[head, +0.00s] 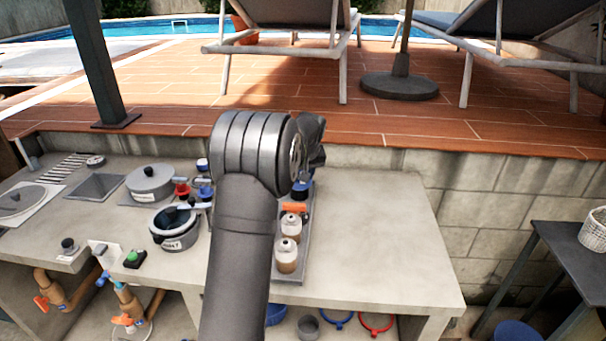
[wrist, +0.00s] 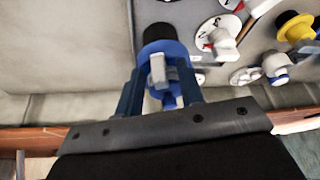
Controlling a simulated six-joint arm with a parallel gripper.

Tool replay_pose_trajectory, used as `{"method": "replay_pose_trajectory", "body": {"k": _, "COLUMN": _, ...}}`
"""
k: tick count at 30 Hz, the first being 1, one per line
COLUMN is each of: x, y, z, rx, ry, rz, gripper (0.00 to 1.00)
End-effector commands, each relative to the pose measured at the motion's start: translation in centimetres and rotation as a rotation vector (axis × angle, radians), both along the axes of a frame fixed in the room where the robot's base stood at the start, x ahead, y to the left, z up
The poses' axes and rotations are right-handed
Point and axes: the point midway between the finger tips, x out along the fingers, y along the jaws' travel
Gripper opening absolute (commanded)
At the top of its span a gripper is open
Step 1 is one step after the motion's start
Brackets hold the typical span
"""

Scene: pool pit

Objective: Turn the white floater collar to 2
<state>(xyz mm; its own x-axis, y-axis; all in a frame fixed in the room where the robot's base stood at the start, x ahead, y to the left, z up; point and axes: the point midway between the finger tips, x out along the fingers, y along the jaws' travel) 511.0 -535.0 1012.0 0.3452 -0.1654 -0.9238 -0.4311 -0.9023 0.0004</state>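In the wrist view, my gripper's (wrist: 160,85) two blue fingers stand apart, with gaps visible between them lower down. Beyond and between the tips is a blue body with a black top (wrist: 160,40) and a pale grey bar in front of it; I cannot tell whether the fingers touch it. To its right, a grey panel carries a white dial with red and black marks and a white knob (wrist: 218,40). A white and blue knob (wrist: 275,68) sits further right. I cannot tell which white part is the floater collar, and no number 2 is readable.
A yellow and black knob (wrist: 295,25) is at the panel's right. The concrete counter's right part (head: 390,235) is bare.

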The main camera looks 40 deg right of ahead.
Motion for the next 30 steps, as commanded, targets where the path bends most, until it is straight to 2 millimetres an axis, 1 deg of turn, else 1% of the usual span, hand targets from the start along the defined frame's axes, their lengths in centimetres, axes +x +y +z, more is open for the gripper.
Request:
{"method": "replay_pose_trajectory", "body": {"k": 1, "x": -0.01, "y": -0.01, "z": 0.01, "rx": 0.000, "ry": 0.000, "rz": 0.000, "gripper": 0.25}}
{"method": "replay_pose_trajectory", "body": {"k": 3, "x": -0.01, "y": -0.01, "z": 0.02, "rx": 0.000, "ry": 0.000, "rz": 0.000, "gripper": 0.11}}
{"method": "replay_pose_trajectory", "body": {"k": 5, "x": -0.01, "y": 0.00, "z": 0.03, "rx": 0.000, "ry": 0.000, "rz": 0.000, "gripper": 0.00}}
{"method": "replay_pose_trajectory", "body": {"k": 11, "x": -0.08, "y": -0.13, "z": 0.02, "rx": 0.001, "ry": 0.000, "rz": 0.014, "gripper": 0.00}}
{"method": "replay_pose_trajectory", "body": {"k": 21, "x": -0.30, "y": -0.84, "z": 0.04, "rx": 0.001, "ry": -0.001, "rz": 0.156, "gripper": 0.00}}
{"method": "replay_pose_trajectory", "body": {"k": 30, "x": -0.32, "y": -0.82, "z": 0.04, "rx": 0.000, "ry": 0.000, "rz": 0.164, "gripper": 0.00}}
